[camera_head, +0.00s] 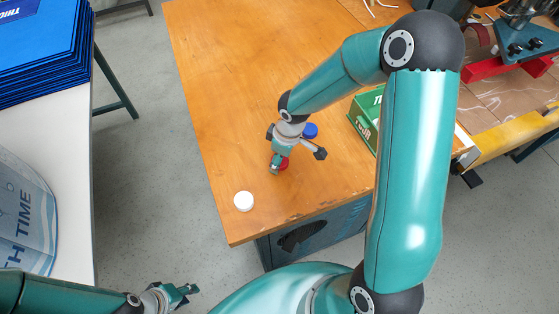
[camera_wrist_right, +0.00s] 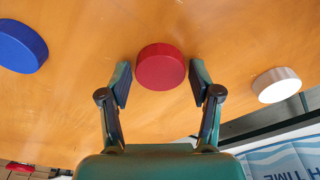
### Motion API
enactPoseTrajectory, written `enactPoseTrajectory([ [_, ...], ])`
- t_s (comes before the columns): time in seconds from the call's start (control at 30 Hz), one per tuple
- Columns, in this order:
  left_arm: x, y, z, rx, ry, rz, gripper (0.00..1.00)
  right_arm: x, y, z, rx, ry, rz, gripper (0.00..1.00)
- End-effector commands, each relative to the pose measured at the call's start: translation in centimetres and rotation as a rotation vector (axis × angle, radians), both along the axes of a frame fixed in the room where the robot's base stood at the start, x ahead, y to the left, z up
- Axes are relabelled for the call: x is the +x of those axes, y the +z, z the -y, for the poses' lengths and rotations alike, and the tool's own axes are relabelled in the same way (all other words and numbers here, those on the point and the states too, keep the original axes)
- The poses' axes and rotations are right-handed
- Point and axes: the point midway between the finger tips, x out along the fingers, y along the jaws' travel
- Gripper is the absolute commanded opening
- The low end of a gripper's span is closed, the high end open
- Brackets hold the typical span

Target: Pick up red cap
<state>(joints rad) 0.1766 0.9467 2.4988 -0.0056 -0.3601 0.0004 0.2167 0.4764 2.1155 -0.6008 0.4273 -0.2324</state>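The red cap (camera_wrist_right: 161,67) is a short round disc on the wooden table. In the right wrist view it lies between the two spread fingertips of my right gripper (camera_wrist_right: 161,83), with a gap visible on each side. That gripper is open and holds nothing. In the head view my right gripper (camera_head: 278,164) is over the table, and the red cap (camera_head: 284,163) is partly hidden behind it. My left gripper (camera_head: 184,291) is low at the left, off the table and far from the cap. Its fingers are too small to judge.
On the wooden table (camera_head: 225,120), a white cap (camera_head: 243,201) is near the front corner. A blue cap (camera_head: 310,130) and a green box (camera_head: 366,118) are behind the gripper. A white table (camera_head: 72,140) with blue stacked items is at left.

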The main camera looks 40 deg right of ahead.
Motion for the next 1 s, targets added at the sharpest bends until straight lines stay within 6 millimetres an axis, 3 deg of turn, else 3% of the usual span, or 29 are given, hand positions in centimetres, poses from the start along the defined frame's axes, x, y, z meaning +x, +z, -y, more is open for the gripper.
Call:
enactPoseTrajectory([
  [0.03,0.0,0.0,0.0,0.0,0.0,0.0,0.33,0.0,0.0,0.0,0.0,0.0,0.0,0.49],
  [0.13,0.0,0.0,0.0,0.0,0.0,0.0,0.33,0.0,0.0,0.0,0.0,0.0,0.0,0.35],
  [0.63,0.0,0.1,0.0,0.0,0.0,0.0,0.33,0.0,0.9,0.1,-0.001,-0.002,0.002,0.35],
  [0.87,0.0,0.4,0.0,0.0,0.0,0.0,0.33,0.1,3.9,0.1,-0.001,-0.003,0.005,0.35],
  [1.0,0.0,0.6,0.0,0.0,0.0,0.0,0.33,0.2,7.2,0.1,-0.001,-0.003,0.009,0.35],
])
